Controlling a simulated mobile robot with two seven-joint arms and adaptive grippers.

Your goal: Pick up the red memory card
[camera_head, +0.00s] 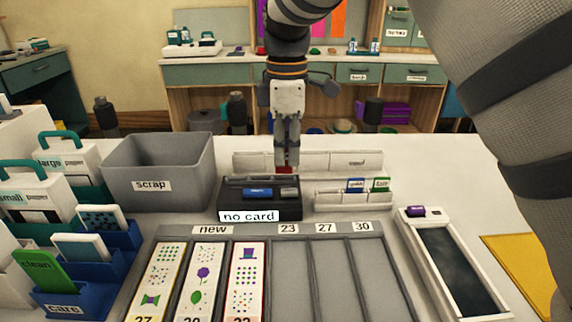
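My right gripper (287,160) points straight down at the middle of the view, above the back of a black card reader. Its fingers are close together, and the red memory card (284,170) shows at their tips, so it appears gripped. Most of the card is hidden by the fingers and the reader; I cannot tell whether it touches the reader. The black reader (232,190) has a sign reading "no card" (260,216). My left gripper is out of view.
A grey scrap bin (180,145) stands left of the reader. In front is a grey tray (230,230) with several printed cards on its left and empty lanes on its right. A white-framed dark panel (450,265) lies at right. Paper boxes (70,155) crowd the left.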

